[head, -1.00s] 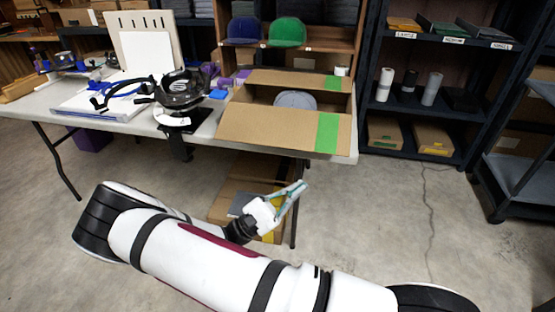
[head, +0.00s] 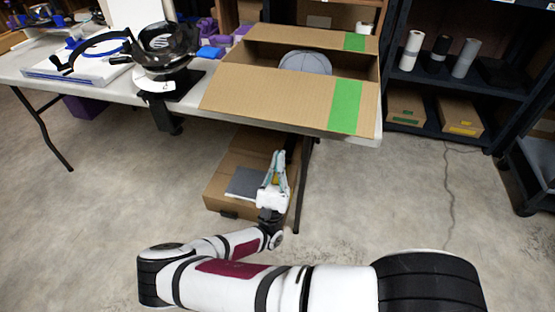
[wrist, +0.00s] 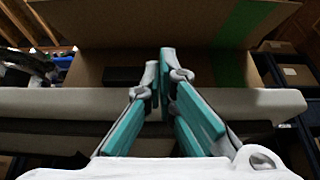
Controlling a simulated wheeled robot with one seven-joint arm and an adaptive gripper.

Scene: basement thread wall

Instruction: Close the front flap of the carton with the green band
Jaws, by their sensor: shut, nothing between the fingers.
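The carton (head: 372,75) with the green band stands open at the right end of the table. Its front flap (head: 265,93) is folded outward over the table's front edge, with a green band (head: 345,106) near its right end. A grey cap (head: 305,63) lies inside. In the wrist view the flap (wrist: 165,27) spans the top, above the carton's front wall (wrist: 205,70). My gripper (head: 279,158) is below the table's front edge in the head view, fingers upward, shut and empty. In the wrist view its fingertips (wrist: 160,62) appear below the flap; contact is not visible.
The table edge (wrist: 60,102) crosses the wrist view behind my fingers. A black cap-holding machine (head: 165,48) stands left of the carton. Another carton (head: 225,190) sits on the floor under the table.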

